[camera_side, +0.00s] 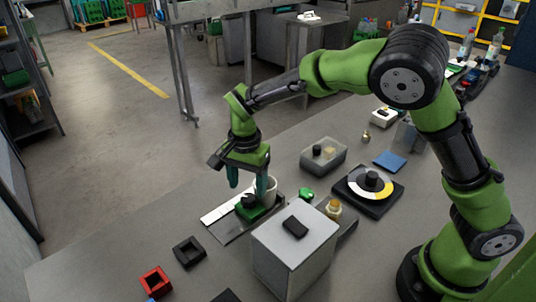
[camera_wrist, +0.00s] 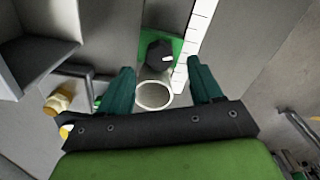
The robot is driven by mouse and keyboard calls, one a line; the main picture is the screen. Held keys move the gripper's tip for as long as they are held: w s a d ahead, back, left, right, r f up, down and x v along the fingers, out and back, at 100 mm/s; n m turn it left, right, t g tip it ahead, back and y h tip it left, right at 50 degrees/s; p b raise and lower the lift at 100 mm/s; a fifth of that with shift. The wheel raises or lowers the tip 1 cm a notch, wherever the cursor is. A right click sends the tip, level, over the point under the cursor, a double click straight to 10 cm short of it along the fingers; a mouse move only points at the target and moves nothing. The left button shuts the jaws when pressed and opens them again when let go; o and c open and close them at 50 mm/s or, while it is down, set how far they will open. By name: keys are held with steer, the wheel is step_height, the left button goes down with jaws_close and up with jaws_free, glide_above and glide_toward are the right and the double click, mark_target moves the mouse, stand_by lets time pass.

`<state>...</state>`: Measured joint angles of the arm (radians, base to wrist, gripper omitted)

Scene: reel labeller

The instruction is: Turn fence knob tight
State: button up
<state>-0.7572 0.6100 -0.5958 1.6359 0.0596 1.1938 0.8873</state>
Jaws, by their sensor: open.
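The fence knob (camera_side: 249,201) is black and sits on a green fence block (camera_side: 254,213) on the dark plate with a white scale strip (camera_side: 222,212). In the wrist view the knob (camera_wrist: 158,52) shows a small white mark. My gripper (camera_side: 247,188) is open, pointing down just above the knob. In the wrist view the gap between its fingers (camera_wrist: 161,68) lies just short of the knob, and nothing is held. A white hollow cylinder (camera_wrist: 154,95) shows between the fingers; it stands behind the right finger in the side view (camera_side: 271,185). Contact with the knob cannot be told.
A grey box (camera_side: 291,250) stands close at the front right. A brass-coloured knob (camera_side: 333,208) and a green piece (camera_side: 306,194) are to the right. A round dial unit (camera_side: 369,190) lies farther right.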

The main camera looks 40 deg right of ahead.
mark_target(248, 197)
steer(key=shift+f, duration=1.95)
steer(key=c, duration=1.1)
steer(key=shift+o, duration=0.2)
steer(key=m, duration=0.4)
steer(key=shift+m, duration=0.4)
steer(key=o, duration=1.1)
steer(key=shift+c, duration=0.2)
steer(key=shift+r, duration=0.15)
step_height(248, 197, up, 17)
